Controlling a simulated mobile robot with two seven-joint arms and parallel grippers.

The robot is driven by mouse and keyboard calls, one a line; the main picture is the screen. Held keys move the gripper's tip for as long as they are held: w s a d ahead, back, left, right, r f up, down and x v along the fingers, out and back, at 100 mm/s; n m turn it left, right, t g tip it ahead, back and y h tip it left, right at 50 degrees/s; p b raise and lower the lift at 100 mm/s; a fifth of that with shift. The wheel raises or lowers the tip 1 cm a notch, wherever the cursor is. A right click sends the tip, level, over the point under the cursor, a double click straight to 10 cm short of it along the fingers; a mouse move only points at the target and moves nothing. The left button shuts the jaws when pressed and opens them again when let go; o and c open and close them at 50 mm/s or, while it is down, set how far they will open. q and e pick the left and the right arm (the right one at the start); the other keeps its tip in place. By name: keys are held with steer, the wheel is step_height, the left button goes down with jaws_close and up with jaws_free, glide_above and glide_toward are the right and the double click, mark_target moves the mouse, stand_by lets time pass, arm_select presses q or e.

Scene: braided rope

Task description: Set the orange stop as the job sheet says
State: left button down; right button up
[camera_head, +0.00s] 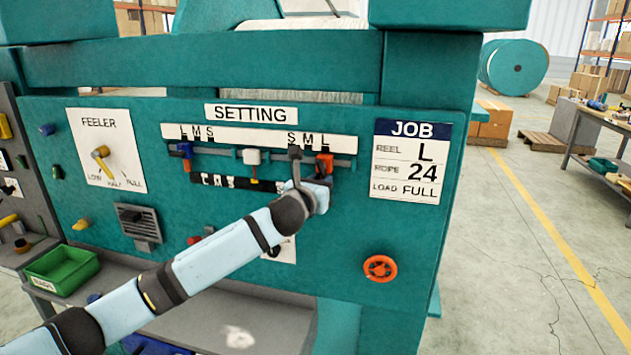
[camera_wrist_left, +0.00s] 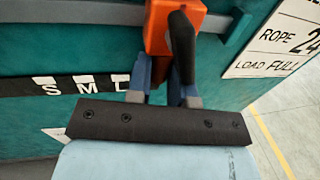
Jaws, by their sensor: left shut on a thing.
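The orange stop (camera_head: 325,160) sits on the grey rail toward the right, below the L of the right-hand S M L marks. It also shows in the left wrist view (camera_wrist_left: 158,32), with a dark lever (camera_wrist_left: 182,46) in front of it. The job sheet (camera_head: 410,160) reads REEL L, ROPE 24, LOAD FULL. My right gripper is not in view.
A blue stop (camera_head: 185,150) sits at the rail's left end, and a white block (camera_head: 251,156) near its middle. A FEELER dial (camera_head: 101,152) is at left, an orange handwheel (camera_head: 380,268) below right. A green bin (camera_head: 62,270) stands on the lower shelf.

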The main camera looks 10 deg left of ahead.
arm_select(q)
steer(key=c, duration=1)
jaws_free()
steer(key=shift+w+r, duration=0.1)
steer(key=b+v, duration=0.1)
steer(key=v, duration=1.3)
steer(key=shift+w+a+b, duration=0.1)
steer(key=shift+b, duration=0.2)
